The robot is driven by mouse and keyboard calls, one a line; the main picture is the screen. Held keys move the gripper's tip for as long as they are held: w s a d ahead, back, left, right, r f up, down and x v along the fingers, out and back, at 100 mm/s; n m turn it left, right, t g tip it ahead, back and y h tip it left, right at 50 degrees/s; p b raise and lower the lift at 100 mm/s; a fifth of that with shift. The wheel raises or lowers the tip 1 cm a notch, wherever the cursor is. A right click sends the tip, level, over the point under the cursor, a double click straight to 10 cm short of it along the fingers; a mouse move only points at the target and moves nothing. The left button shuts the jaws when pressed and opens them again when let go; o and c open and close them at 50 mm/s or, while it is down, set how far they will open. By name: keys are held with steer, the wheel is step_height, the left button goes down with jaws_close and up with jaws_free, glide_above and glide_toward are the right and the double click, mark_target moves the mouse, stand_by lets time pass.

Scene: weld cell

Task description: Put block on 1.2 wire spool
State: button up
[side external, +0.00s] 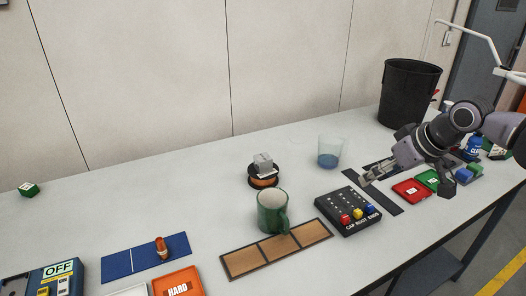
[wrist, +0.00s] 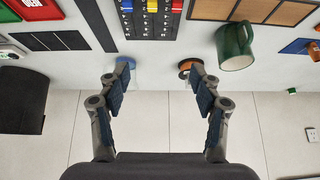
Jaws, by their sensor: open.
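A grey block (side external: 263,161) sits on top of the wire spool (side external: 264,182), a dark-flanged spool with orange-brown wire, behind the green mug. A pale patch shows at the block's base; I cannot read any label. In the wrist view the spool (wrist: 184,66) is partly hidden behind the right finger, and I cannot make out the block there. My gripper (side external: 368,180) is well to the right of the spool in the side view, apart from it and above the table. Its fingers (wrist: 160,82) are spread with nothing between them.
The green mug (side external: 271,212) stands close in front of the spool. A clear cup with blue bottom (side external: 330,153) stands between spool and gripper. A black cap panel (side external: 348,212), red tray (side external: 411,190) and black bin (side external: 409,92) are nearby.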

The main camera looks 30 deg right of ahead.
steer(key=s+d+f, duration=0.1)
steer(key=s+f, duration=0.4)
steer(key=s, duration=0.1)
steer(key=shift+s+d+f+t, duration=0.2)
steer(key=shift+s+d+t, duration=0.1)
steer(key=shift+s, duration=0.1)
